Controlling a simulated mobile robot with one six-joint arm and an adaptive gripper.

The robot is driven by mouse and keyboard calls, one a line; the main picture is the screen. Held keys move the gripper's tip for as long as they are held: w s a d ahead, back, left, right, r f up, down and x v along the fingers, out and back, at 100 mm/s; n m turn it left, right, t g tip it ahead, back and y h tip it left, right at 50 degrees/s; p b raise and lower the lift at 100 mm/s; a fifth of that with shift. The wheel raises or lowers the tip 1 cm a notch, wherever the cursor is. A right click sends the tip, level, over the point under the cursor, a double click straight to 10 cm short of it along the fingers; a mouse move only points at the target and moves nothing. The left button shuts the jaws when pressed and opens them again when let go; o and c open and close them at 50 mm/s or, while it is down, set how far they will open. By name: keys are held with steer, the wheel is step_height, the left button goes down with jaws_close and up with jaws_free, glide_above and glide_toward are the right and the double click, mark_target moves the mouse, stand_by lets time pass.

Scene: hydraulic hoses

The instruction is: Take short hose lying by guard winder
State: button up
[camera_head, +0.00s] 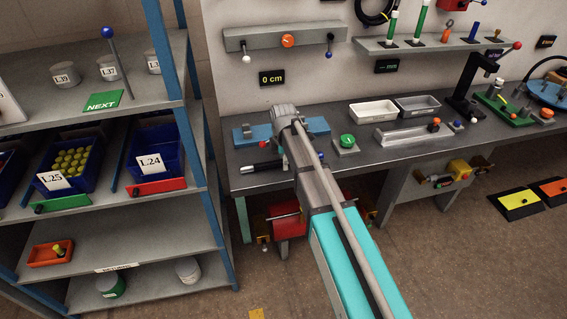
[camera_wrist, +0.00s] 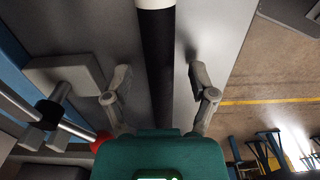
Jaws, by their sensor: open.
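A short black hose (camera_head: 262,167) with a pale end lies on the dark bench near its front left edge. In the wrist view the hose (camera_wrist: 157,60) runs upright in the picture, with a white band at the top. My gripper (camera_wrist: 158,82) is open, with one finger on each side of the hose, both apart from it. The hose's lower part is hidden behind the gripper body. A blue device with grey blocks (camera_head: 254,132), perhaps the guard winder, stands just behind the hose.
A grey block with rods (camera_wrist: 62,95) and a red knob (camera_wrist: 101,141) are close to the left finger. A green knob (camera_head: 347,141) and trays (camera_head: 373,111) stand to the right. A shelf rack (camera_head: 190,140) is at the left.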

jaws_close()
stand_by(0.3)
steer(key=shift+r, duration=0.15)
stand_by(0.3)
step_height(320, 180, up, 3)
steer(key=p, duration=0.3)
steer(key=s+d+r+p, duration=0.4)
steer(key=s+r+p, duration=0.5)
steer(key=s, duration=0.4)
steer(key=shift+s+r+p, duration=0.15)
steer(key=shift+r+p, duration=0.2)
steer(key=shift+p, duration=0.15)
steer(key=shift+d, duration=0.1)
